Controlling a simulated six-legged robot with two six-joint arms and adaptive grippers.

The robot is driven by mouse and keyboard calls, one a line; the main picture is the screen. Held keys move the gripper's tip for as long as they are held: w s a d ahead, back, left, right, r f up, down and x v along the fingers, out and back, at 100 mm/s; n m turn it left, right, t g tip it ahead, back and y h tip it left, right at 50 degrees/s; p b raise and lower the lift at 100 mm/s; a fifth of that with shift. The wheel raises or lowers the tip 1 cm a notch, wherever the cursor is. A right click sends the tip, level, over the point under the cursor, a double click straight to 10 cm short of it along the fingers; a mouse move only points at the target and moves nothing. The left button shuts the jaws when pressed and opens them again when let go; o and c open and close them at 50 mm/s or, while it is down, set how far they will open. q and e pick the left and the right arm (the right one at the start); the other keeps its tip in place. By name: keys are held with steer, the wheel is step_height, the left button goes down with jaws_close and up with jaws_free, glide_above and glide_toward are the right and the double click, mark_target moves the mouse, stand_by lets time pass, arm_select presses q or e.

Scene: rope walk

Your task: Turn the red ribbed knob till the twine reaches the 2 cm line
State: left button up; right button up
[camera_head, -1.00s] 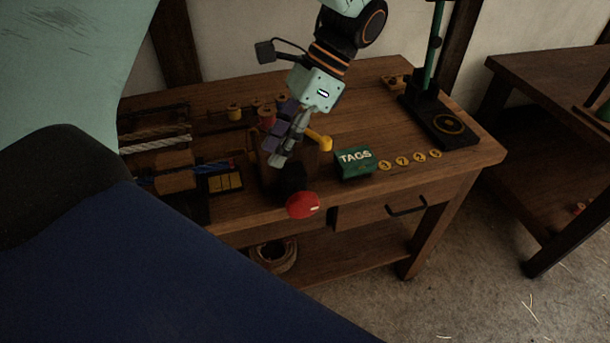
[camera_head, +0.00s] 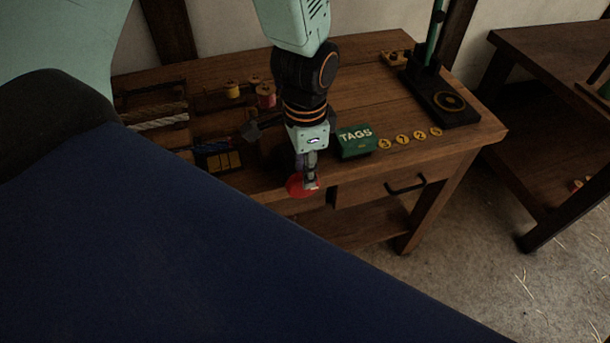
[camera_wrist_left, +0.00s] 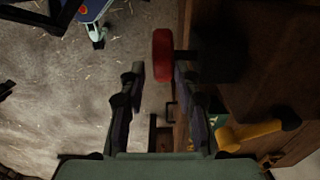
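The red knob (camera_head: 295,187) sticks out from the bench's front edge. It also shows in the left wrist view (camera_wrist_left: 162,55), edge-on, on a short dark shaft. My left gripper (camera_head: 310,186) reaches down from above and partly covers the knob in the head view. In the wrist view its two fingers (camera_wrist_left: 159,72) are spread, with the knob's lower part between the tips and gaps on both sides. I cannot make out the knob's ribs, the twine's end or the 2 cm line. My right gripper is not in view.
A green TAGS box (camera_head: 356,141) and several yellow discs (camera_head: 402,139) stand right of my arm. Spools (camera_head: 266,97) and a rack of rope (camera_head: 160,124) are to the left. A yellow handle (camera_wrist_left: 250,132) lies near my right-hand finger in the wrist view.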

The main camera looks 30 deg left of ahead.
arm_select(q)
steer(key=f, duration=0.3)
steer(key=shift+w+f, duration=0.25)
steer(key=shift+w, duration=0.1)
steer(key=shift+s+r, duration=0.1)
steer(key=shift+s, duration=0.2)
steer(key=shift+w, duration=0.25)
steer(key=c, duration=0.4)
jaws_close()
